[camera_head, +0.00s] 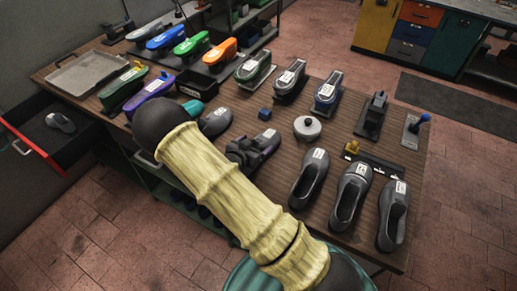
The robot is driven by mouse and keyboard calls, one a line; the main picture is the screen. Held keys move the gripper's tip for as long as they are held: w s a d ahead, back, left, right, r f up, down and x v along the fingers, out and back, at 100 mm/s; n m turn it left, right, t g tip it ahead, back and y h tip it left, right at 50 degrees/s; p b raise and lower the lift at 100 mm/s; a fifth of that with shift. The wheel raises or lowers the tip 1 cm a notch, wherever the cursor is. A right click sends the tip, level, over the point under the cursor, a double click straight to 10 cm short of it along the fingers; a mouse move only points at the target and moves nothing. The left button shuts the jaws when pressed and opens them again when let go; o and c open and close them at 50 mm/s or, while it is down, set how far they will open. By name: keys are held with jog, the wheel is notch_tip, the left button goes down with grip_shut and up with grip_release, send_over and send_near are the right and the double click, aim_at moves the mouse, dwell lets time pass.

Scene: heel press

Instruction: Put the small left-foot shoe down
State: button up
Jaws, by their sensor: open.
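My gripper (240,154) shows only in part as dark blocky pieces beside my yellow-sleeved arm, and its jaws are open. It is at a dark grey shoe (266,138) with a white label, which appears to rest on the wooden table (290,120). My arm hides part of this spot, and I cannot tell whether the jaws touch the shoe. Another dark grey shoe (214,122) with a label lies just up and left of it. The label writing is too small to read, so I cannot tell which shoe is the small left-foot one.
Three dark shoes (350,197) stand at the table's right front. Coloured shoe forms (190,45) and a metal tray (87,74) are behind. An open drawer (50,135) holds a grey shoe.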

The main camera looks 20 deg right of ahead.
dwell(0.3)
jog(key=c, duration=1.8)
jog(key=shift+r, duration=0.15)
notch_tip(320, 180, up, 10)
jog(key=shift+f+b, duration=0.1)
jog(key=shift+b, duration=0.6)
grip_shut()
jog(key=shift+f, duration=0.1)
